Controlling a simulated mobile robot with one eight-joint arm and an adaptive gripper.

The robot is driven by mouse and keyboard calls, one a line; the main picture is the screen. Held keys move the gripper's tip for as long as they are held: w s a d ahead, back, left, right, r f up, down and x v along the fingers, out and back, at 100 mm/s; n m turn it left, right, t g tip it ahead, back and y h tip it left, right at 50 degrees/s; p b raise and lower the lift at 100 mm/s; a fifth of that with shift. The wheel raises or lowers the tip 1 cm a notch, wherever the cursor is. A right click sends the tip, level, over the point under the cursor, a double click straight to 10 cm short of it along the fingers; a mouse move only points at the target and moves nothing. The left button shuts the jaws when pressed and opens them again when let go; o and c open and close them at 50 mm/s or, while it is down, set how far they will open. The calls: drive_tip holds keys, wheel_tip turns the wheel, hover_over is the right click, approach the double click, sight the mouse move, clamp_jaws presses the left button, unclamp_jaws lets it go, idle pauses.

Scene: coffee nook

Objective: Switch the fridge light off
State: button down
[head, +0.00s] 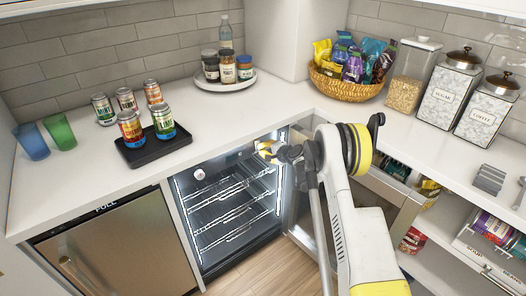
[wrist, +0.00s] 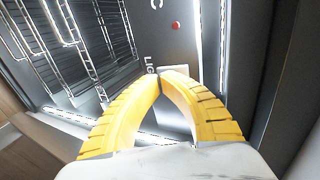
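The small fridge (head: 232,208) under the counter stands open, and its inside is brightly lit by white strips. My gripper (head: 266,150) is at the top of the fridge opening, on its right side. In the wrist view, my gripper (wrist: 167,74) has its yellow fingertips together with nothing visible between them. The tips are at a pale switch plate (wrist: 178,70) on the dark panel, beside lettering that starts "LIG". The fingers partly hide the plate, and I cannot tell whether they touch it. A red dot (wrist: 176,25) is on the panel beyond it.
Wire shelves (wrist: 75,40) fill the fridge at the left of the wrist view. The counter (head: 230,105) above holds a black tray (head: 150,152) with cans, a basket (head: 345,90) of snacks and several canisters. A closed steel door (head: 120,250) is left of the fridge.

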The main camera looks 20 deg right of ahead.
drive_tip(key=shift+w+a+f, duration=0.1)
drive_tip(key=shift+w+f, duration=0.1)
drive_tip(key=shift+w, duration=0.05)
drive_tip(key=shift+r, duration=0.15)
drive_tip(key=shift+r, duration=0.65)
